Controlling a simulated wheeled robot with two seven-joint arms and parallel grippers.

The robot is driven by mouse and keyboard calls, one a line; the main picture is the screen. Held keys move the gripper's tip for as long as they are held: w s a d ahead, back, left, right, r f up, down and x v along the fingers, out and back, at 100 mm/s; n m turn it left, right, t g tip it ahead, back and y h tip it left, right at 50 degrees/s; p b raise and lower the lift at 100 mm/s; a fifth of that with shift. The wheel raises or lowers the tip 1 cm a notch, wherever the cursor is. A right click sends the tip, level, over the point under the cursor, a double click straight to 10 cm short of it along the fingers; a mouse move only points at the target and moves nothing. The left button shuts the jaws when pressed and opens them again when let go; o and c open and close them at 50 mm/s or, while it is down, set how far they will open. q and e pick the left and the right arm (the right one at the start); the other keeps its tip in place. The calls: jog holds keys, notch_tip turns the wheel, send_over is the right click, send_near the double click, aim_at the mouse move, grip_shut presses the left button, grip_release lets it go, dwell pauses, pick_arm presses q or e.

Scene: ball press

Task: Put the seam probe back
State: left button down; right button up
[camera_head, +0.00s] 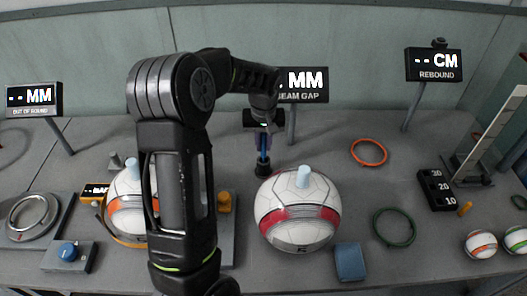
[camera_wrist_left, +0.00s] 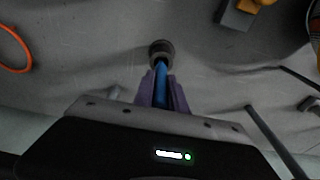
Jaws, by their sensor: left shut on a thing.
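The seam probe (camera_head: 264,147) is a slim blue stick between the purple fingers of my left gripper (camera_head: 263,143). My left gripper is shut on it and points down at the back middle of the table. The probe also shows in the left wrist view (camera_wrist_left: 161,82), its lower end at a small dark round stand (camera_wrist_left: 160,53). The stand shows in the head view (camera_head: 262,167) just behind the red and white ball (camera_head: 298,210). I cannot tell how deep the tip sits in the stand. The seam gap display (camera_head: 303,84) stands behind. My right gripper is not in view.
An orange ring (camera_head: 369,152) and a green ring (camera_head: 395,227) lie to the right, with a blue block (camera_head: 350,262) in front. A second ball (camera_head: 127,213) stands left, partly behind my arm. The rebound display (camera_head: 434,65) stands at the back right.

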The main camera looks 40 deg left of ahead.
aim_at(264, 152)
pick_arm(q)
jog(key=shift+f, duration=1.85)
jog(key=c, duration=1.3)
grip_release()
jog(key=shift+c, duration=0.2)
jog(key=r, duration=0.8)
jog(key=s+d+r, duration=0.1)
jog(key=r, duration=0.3)
jog(key=shift+s, duration=0.1)
